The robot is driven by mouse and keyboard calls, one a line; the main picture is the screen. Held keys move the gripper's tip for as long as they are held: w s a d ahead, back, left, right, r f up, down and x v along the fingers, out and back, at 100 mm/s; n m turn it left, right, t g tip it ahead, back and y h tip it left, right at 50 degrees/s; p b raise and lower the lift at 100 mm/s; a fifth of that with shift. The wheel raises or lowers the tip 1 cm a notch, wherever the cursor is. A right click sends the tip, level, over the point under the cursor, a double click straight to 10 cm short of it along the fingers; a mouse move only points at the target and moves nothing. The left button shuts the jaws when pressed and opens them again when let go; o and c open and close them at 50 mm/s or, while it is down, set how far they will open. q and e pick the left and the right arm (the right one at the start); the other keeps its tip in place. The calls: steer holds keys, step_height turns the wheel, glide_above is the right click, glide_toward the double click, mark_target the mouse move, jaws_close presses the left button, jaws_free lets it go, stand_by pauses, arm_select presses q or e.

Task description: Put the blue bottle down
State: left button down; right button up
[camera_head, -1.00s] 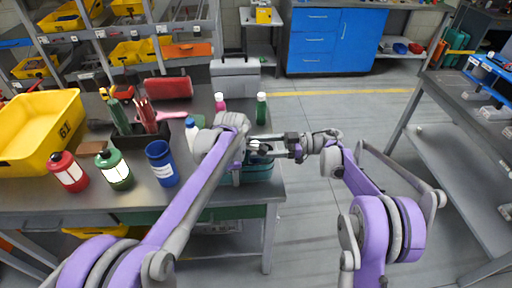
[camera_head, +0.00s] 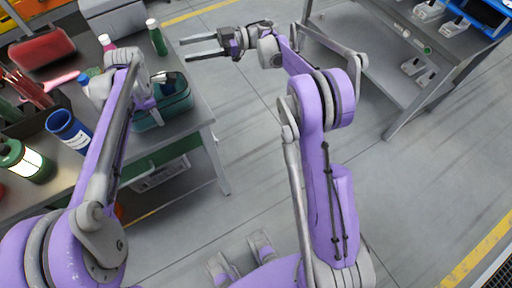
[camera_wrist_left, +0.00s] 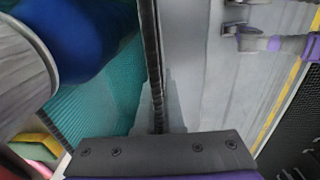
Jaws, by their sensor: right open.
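In the left wrist view a blue rounded body (camera_wrist_left: 85,40) with a pale grey round part fills the upper left, over teal mesh. My left gripper (camera_head: 168,78) is over the teal basket (camera_head: 172,108) at the bench's right end. A dark finger shows in the wrist view beside the blue body; I cannot tell whether it touches it or how wide the jaws are. My right gripper (camera_head: 186,49) is open and empty past the bench edge.
A green bottle (camera_head: 157,38) and a pink bottle (camera_head: 105,42) stand at the back. A grey shelf table (camera_head: 440,50) is at right, with open floor between.

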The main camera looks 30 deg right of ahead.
steer(key=w+d+r+m+t+h, duration=0.1)
steer(key=d+r+m+t+h, duration=0.1)
steer(key=r+m+t+h, duration=0.5)
steer(key=w+d+r+m+t+h, duration=0.1)
steer(key=w+r+m+t+h, duration=0.1)
steer(key=r+m+t+h, duration=0.45)
steer(key=s+d+f+m+g+h, duration=0.2)
steer(key=s+d+f+h, duration=0.15)
steer(key=s+f, duration=0.35)
steer(key=s+d+f+m+g+h, duration=0.1)
steer(key=s+d+f+m+h, duration=0.15)
steer(key=s+f+h, duration=0.4)
arm_select(q)
steer(key=c, duration=1)
jaws_free()
arm_select(e)
steer(key=s+a+f+g+y, duration=0.2)
steer(key=s+f, duration=0.5)
steer(key=s, duration=0.5)
steer(key=s+a+f+g+y, duration=0.3)
steer(key=s+f+g, duration=0.3)
steer(key=s, duration=0.6)
step_height(320, 180, down, 2)
steer(key=shift+a+n+g, duration=0.35)
steer(key=shift+a+n, duration=0.05)
steer(key=shift+a, duration=0.5)
